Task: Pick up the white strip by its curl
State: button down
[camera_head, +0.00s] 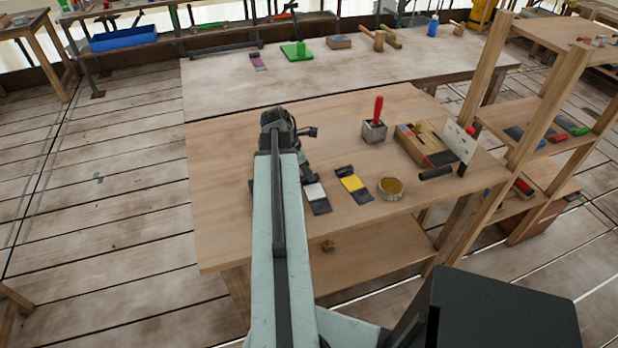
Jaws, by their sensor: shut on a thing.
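The white strip (315,192) is a short piece with a white band and dark ends. It is near the front edge of the wooden table, just right of my arm. My gripper (307,177) points down beside my arm and is shut on the far end of the white strip. The arm partly covers the gripper, and the curl itself is too small to make out. I cannot tell whether the strip touches the table.
A yellow strip (354,184) and a round tin (391,188) are to the right. Behind them are a red-handled block (374,130) and a wooden box (425,145). A shelf post (548,110) stands at the right. The table's left part is clear.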

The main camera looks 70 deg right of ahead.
notch_tip(320, 180, up, 10)
jog(key=p, duration=0.9)
jog(key=shift+p, duration=0.4)
